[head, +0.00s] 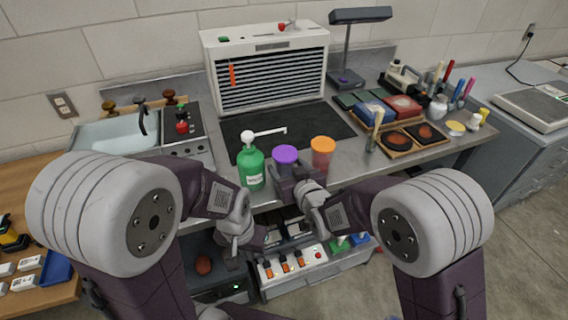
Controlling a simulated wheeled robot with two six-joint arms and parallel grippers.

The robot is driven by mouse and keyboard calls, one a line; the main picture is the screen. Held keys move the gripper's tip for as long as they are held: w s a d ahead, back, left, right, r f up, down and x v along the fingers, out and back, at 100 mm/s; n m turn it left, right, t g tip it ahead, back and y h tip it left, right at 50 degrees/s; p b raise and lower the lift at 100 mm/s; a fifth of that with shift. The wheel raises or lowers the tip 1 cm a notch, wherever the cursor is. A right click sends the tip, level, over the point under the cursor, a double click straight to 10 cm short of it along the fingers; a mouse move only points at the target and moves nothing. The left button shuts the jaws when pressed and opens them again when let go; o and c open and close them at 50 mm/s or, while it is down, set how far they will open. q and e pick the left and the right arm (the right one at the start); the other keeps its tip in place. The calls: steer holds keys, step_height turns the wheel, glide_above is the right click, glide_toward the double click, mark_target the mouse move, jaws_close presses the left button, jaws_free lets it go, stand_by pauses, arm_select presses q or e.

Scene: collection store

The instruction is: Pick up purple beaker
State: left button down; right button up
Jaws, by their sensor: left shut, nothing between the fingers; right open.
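The purple beaker (285,155) stands near the front edge of the steel counter, its purple top showing and its lower part partly hidden by my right gripper. My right gripper (287,174) is open right at the beaker's front; whether its fingers lie around the beaker or touch it I cannot tell. My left gripper (247,248) is shut and empty, lower down in front of the counter.
A green pump bottle (251,165) stands close to the left of the beaker, and an orange-topped container (322,151) close to its right. A dark mat (240,123) lies behind. Power strips (292,263) are below the counter.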

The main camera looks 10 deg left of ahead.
steer(key=x, duration=0.4)
steer(key=shift+a+f, duration=0.1)
steer(key=shift+f, duration=0.05)
steer(key=shift+w+a+f, duration=0.15)
steer(key=shift+w+a, duration=0.05)
steer(key=shift+w, duration=0.2)
steer(key=shift+s, duration=0.1)
steer(key=c, duration=1.3)
steer(key=shift+c, duration=0.2)
steer(key=shift+r, duration=0.2)
